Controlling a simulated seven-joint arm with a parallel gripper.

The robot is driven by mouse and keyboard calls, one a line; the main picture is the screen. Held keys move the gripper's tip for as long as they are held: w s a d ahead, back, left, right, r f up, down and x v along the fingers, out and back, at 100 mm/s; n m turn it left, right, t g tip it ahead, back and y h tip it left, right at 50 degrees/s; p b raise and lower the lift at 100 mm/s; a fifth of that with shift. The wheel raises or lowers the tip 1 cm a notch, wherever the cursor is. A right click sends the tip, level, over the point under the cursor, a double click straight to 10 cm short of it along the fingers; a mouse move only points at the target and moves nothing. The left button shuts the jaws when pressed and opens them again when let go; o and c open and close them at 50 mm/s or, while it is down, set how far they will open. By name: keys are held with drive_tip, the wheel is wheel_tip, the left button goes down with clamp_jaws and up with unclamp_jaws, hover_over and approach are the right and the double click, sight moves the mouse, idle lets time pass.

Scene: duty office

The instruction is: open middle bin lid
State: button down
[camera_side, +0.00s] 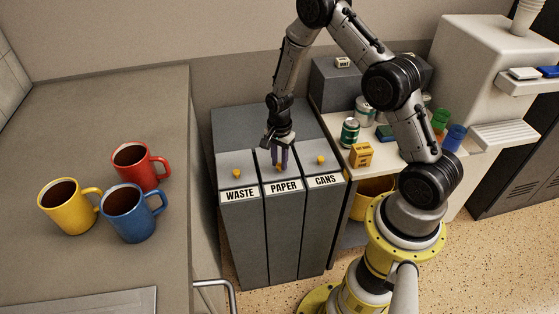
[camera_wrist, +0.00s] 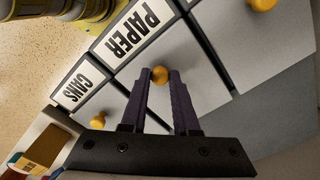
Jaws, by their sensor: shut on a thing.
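Three grey bins stand side by side, labelled WASTE, PAPER and CANS from left to right in the side view. The middle bin is PAPER; its lid (camera_side: 281,181) lies flat and looks closed. A small yellow knob (camera_wrist: 160,74) sits on that lid. My gripper (camera_side: 280,163) is lowered over the PAPER lid, and in the wrist view its dark purple fingers are shut on the knob, one on each side. The WASTE lid (camera_side: 237,167) and CANS lid (camera_side: 318,165) also look closed, each with its own yellow knob.
A counter (camera_side: 110,85) at left holds a yellow mug (camera_side: 68,208), a red mug (camera_side: 135,160) and a blue mug (camera_side: 128,217). A shelf right of the bins holds cans (camera_side: 349,132) and a yellow box (camera_side: 360,154). A grey block (camera_side: 250,122) stands behind the lids.

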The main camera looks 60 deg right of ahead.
drive_tip(key=w+d, duration=0.9)
drive_tip(key=shift+w, duration=0.15)
idle(0.4)
drive_tip(key=c, duration=0.7)
unclamp_jaws()
drive_tip(key=shift+o, duration=0.2)
wheel_tip(320, 180, up, 14)
